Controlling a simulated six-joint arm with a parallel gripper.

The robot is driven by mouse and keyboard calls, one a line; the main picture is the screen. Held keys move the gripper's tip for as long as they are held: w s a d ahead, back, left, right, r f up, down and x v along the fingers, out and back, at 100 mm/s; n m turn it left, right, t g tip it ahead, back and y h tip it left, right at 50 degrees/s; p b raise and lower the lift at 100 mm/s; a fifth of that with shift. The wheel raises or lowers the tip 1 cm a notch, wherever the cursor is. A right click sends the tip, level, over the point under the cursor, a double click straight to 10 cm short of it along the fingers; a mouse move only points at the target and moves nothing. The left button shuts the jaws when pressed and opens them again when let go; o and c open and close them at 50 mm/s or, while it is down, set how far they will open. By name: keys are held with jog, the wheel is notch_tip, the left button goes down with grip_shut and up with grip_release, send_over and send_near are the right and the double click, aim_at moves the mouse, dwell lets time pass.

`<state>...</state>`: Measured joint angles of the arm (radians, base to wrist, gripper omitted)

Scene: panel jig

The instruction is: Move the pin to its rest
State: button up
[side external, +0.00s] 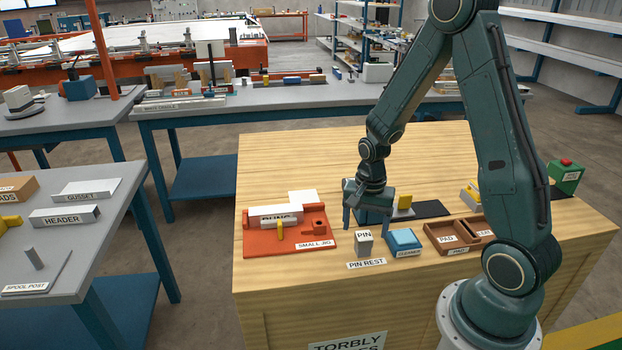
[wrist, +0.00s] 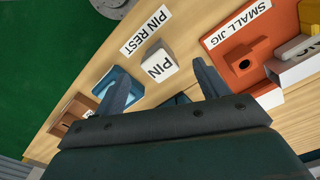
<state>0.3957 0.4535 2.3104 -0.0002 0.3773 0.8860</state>
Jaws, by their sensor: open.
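The pin (side external: 364,243) is a small grey block with a white PIN label, standing upright on the wooden bench top directly behind the PIN REST label (side external: 366,264). In the wrist view the pin (wrist: 159,65) is beside the PIN REST label (wrist: 146,33). Any rest under the pin is hidden. My gripper (side external: 366,226) is open, pointing down, just above and behind the pin. Its two fingers (wrist: 164,80) are spread, with the pin in view between their tips; I see no contact. Nothing is held.
The orange small jig (side external: 262,245) is left of the pin, with a holed block and a yellow piece on it. The blue cleaner block (side external: 404,239) is close on the right, then a brown tray (side external: 437,241) with compartments.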

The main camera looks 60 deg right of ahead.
aim_at(364, 235)
notch_tip(364, 235, up, 11)
dwell(0.6)
jog(key=shift+a+r, duration=0.1)
jog(key=shift+r, duration=0.05)
dwell(0.7)
jog(key=s+a+r+n+t, duration=0.5)
jog(key=s+a+r+n, duration=0.7)
jog(key=r+n, duration=0.1)
jog(key=shift+s+a+r+n+t, duration=0.25)
jog(key=shift+s+n+t, duration=0.05)
jog(key=shift+n, duration=0.5)
